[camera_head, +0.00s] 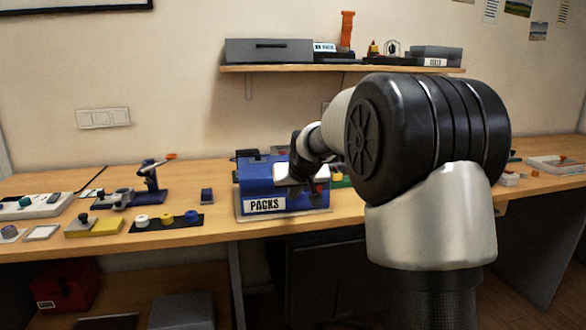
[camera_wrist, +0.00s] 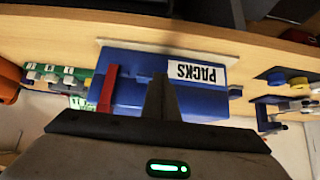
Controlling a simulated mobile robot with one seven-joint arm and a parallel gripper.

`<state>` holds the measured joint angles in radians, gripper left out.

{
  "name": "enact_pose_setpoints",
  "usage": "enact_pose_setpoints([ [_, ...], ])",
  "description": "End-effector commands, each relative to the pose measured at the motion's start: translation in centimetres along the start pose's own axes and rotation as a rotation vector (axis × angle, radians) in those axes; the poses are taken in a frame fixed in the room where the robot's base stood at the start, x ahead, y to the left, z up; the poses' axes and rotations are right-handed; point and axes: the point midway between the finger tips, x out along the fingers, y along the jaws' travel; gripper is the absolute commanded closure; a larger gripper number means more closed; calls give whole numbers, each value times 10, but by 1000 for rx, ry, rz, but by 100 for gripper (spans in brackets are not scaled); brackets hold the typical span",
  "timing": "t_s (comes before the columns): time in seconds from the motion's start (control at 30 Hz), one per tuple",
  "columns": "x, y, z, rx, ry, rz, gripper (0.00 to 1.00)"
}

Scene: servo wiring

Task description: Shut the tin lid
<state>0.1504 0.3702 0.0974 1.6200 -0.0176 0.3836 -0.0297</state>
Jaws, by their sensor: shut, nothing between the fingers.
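The blue tin (camera_head: 285,198) with a white PACKS label stands on the workbench, in the middle of the head view. A blue panel (camera_head: 252,168), apparently its lid, shows at the top left of it. My arm and gripper hide much of the top, so I cannot tell how far the lid is open. In the wrist view the tin (camera_wrist: 140,65) appears upside down, with a red strip (camera_wrist: 107,88) at its left. My gripper (camera_wrist: 159,78) is shut and empty, its fingertips over the tin near the label. I cannot tell whether they touch it.
A dark mat with white, yellow and blue round pieces (camera_head: 166,219) lies left of the tin. A blue stand (camera_head: 150,178) is farther left. A shelf (camera_head: 345,69) with boxes hangs above. Bare bench (camera_head: 215,222) shows between mat and tin.

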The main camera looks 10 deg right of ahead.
Motion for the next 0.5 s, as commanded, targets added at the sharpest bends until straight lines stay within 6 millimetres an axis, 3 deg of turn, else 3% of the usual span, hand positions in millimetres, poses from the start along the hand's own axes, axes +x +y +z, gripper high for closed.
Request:
enact_pose_setpoints([
  [0.03, 6, 2, 14, 3, -41, 1, 100],
  [0.33, -34, -2, -32, 0, 3, 1, 100],
  [0.5, -47, -2, 9, -1, 2, 1, 100],
])
